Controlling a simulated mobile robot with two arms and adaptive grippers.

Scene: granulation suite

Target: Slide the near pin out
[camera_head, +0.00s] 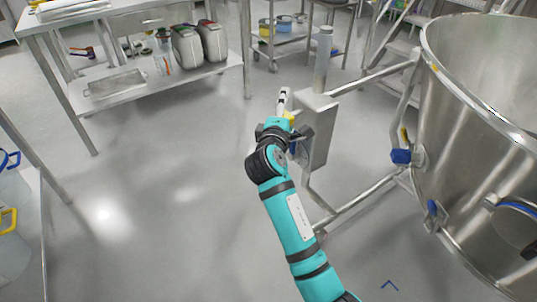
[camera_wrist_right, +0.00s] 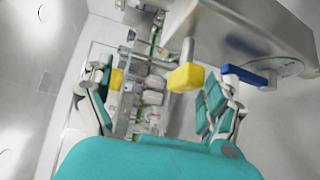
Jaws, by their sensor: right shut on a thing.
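My right gripper (camera_head: 286,128) is beside the grey metal box on the post (camera_head: 317,135). In the right wrist view its fingers stand on both sides of a yellow block (camera_wrist_right: 185,77) on a thin grey shaft. I take this for the near pin's handle. The gripper is shut on it, though the contact is hard to see. The yellow also shows in the head view (camera_head: 290,116), just past the gripper. A blue handle (camera_wrist_right: 248,75) on a round plate sits close to the right finger in the wrist view. My left gripper is not in view.
A large steel vessel (camera_head: 470,150) with a blue clamp knob (camera_head: 401,157) stands at the right, joined to the post by pipe rails. A steel table (camera_head: 150,20) with containers on its lower shelf stands at the back left.

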